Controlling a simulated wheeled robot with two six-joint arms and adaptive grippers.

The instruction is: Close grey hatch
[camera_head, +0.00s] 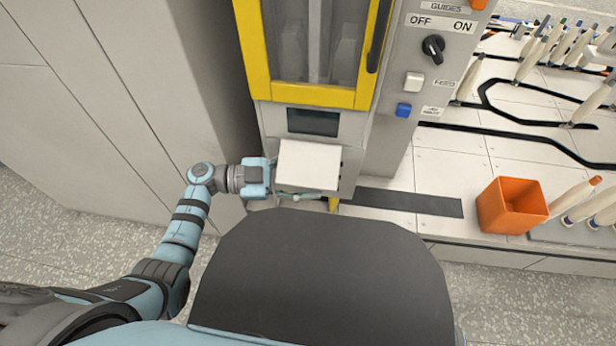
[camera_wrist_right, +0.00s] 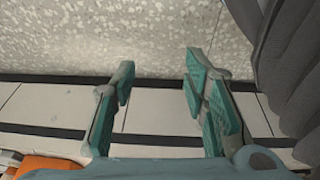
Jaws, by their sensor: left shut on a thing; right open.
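The grey hatch (camera_head: 308,164) is a light grey flap low on the machine's front, below a small dark window. It stands out from the machine face, so it looks open, though the exact angle is hard to tell. My left gripper (camera_head: 285,194) is at the flap's lower left edge and is shut on the hatch; its fingertips are partly hidden under the flap. My right gripper (camera_wrist_right: 158,85) shows in the right wrist view, open and empty, with its green-padded fingers apart above the bench edge and floor.
The machine has a yellow-framed door (camera_head: 315,95) above the hatch and a panel with a black knob (camera_head: 433,47) and a blue button (camera_head: 403,110). An orange bin (camera_head: 511,205) and several bobbins stand on the bench to the right. A grey cabinet (camera_head: 120,90) is close on the left.

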